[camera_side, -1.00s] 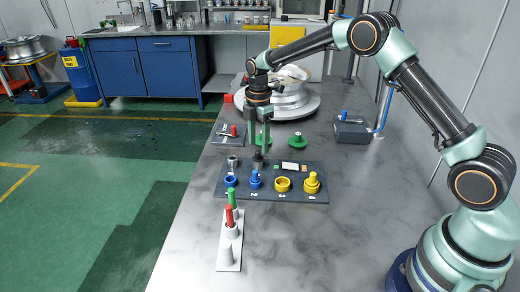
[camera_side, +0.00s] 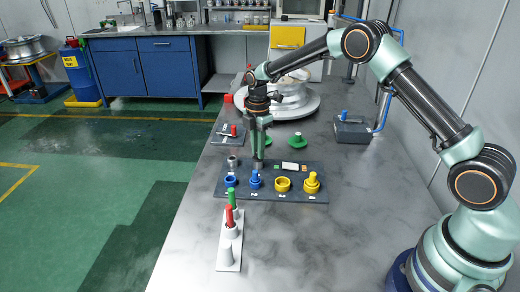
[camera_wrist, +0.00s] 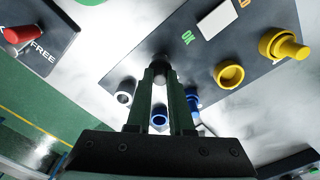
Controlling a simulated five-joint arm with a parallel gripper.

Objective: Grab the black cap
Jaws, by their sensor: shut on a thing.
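My gripper (camera_side: 259,157) points straight down over the back row of the dark board. Its fingers are shut on the black cap, at the top of a short grey metal post. In the side view the fingers almost wholly hide the cap. In the wrist view my gripper (camera_wrist: 159,72) has its two long fingers close together, with the dark cap (camera_wrist: 160,58) just showing at their tips. Whether the cap still touches the post cannot be told.
The dark board (camera_side: 310,197) also bears a grey ring (camera_side: 233,161), a blue ring (camera_side: 231,181), a blue spindle (camera_side: 254,180), a yellow ring (camera_side: 282,185) and a yellow spindle (camera_side: 312,183). A rack with red and green pins (camera_side: 229,216) stands in front.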

